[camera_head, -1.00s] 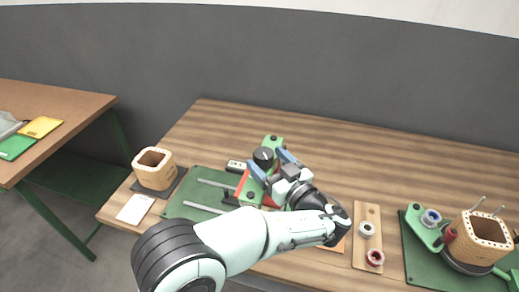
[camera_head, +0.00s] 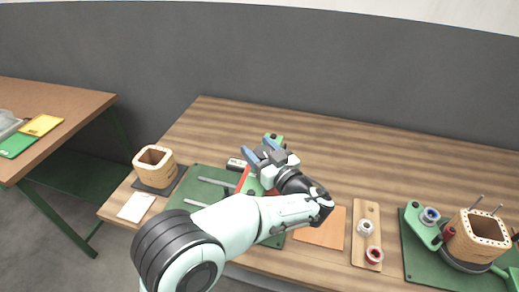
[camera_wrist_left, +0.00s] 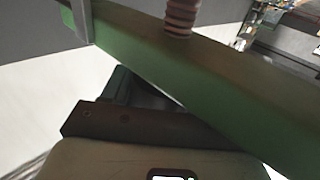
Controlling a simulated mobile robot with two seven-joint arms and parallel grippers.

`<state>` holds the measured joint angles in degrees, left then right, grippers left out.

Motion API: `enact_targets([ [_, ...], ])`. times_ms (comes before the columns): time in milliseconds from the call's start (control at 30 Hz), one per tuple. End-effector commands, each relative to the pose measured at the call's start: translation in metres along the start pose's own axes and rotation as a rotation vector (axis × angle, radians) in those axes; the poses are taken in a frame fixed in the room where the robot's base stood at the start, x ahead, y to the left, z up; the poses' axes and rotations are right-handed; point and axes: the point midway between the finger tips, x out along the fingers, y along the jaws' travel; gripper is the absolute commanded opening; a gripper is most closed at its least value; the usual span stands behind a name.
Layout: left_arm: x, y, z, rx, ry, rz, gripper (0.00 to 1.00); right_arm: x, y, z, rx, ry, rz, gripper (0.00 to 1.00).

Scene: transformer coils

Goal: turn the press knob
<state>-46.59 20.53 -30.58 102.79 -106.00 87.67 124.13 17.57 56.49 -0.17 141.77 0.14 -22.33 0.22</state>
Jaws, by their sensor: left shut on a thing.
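The press has a green body (camera_head: 254,186) with a red edge, behind a green base plate (camera_head: 203,177) with metal rods. My left gripper (camera_head: 260,153) is over the top of the press. Its blue fingertips are closed in on the black press knob (camera_head: 262,153), which is mostly hidden between them, so its turn angle cannot be read. The left wrist view shows a green beam (camera_wrist_left: 180,85) close up, with a ribbed reddish part (camera_wrist_left: 180,17) at its top edge. The knob cannot be made out there. My right gripper is out of view.
A wooden coil former (camera_head: 154,168) stands at the left with a white card (camera_head: 136,207) before it. A wooden strip (camera_head: 366,232) with small spools lies to the right. A green mat (camera_head: 426,263) bears another coil assembly. The table behind the press is clear.

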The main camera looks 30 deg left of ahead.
Motion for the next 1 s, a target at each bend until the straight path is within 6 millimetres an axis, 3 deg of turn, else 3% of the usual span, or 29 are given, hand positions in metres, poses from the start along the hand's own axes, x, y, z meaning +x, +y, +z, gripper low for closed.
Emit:
enact_targets([
  [267, 0.0, -0.001, 0.002, 0.0, -0.001, -0.077, 0.29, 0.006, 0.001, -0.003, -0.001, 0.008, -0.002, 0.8],
  [633, -0.002, -0.005, 0.002, 0.001, 0.001, -0.374, 0.29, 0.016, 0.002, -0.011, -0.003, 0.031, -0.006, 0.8],
  [1000, -0.006, -0.01, -0.003, 0.002, 0.006, -0.726, 0.29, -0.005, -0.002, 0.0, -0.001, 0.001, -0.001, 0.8],
])
